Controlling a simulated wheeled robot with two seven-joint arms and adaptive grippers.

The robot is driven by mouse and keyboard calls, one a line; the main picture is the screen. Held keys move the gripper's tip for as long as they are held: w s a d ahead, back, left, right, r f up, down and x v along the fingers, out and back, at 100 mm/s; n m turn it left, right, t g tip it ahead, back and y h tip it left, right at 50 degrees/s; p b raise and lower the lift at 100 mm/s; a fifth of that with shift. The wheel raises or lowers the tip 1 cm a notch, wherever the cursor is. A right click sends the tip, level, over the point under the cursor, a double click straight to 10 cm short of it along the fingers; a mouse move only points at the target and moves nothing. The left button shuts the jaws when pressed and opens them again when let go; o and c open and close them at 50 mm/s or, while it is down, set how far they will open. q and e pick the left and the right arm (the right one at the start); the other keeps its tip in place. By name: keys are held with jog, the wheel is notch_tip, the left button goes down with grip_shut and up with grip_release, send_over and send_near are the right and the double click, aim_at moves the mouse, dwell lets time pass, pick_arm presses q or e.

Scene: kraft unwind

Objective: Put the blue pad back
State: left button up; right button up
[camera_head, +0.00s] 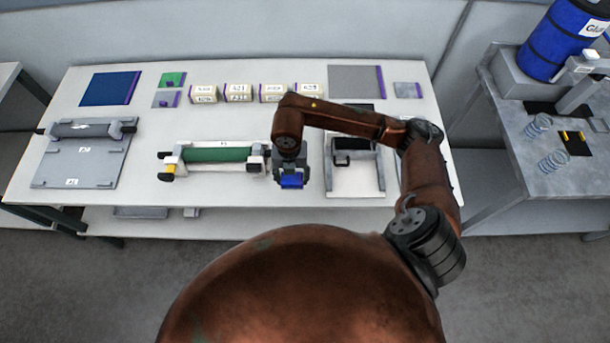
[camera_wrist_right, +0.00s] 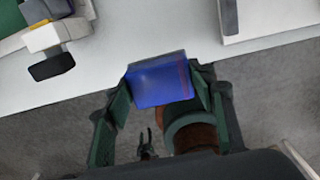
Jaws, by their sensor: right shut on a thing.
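A small blue pad (camera_head: 291,182) is held at the front edge of the white table. My right gripper (camera_head: 290,174) is shut on it. In the right wrist view the blue pad (camera_wrist_right: 159,82) sits between the two green-grey fingers, near the table edge with grey floor below. A dark blue square mat (camera_head: 105,89) with a purple strip lies at the back left of the table. A small green piece (camera_head: 172,79) and a small grey piece (camera_head: 166,99) lie next to it.
A green roller on a stand (camera_head: 217,155) is just left of my right gripper, and a white frame (camera_head: 355,180) is to its right. Several labelled boxes (camera_head: 238,93) stand behind. A grey plate with a roller (camera_head: 80,165) is at left. A side table with a blue drum (camera_head: 560,40) stands right.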

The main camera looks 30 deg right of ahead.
jog(key=w+d+f, duration=0.1)
jog(key=d+f, duration=0.3)
jog(key=w+d+f, duration=0.1)
jog(key=d+f, duration=0.1)
jog(key=shift+w+f, duration=0.2)
jog(key=shift+w, duration=0.1)
jog(key=shift+w+f+p, duration=0.1)
jog(key=shift+f+p, duration=0.3)
jog(key=shift+f, duration=1.3)
jog(key=shift+f, duration=0.1)
jog(key=o, duration=1.2)
notch_tip(320, 180, up, 12)
jog(key=shift+r+b, duration=0.1)
jog(key=shift+b, duration=0.25)
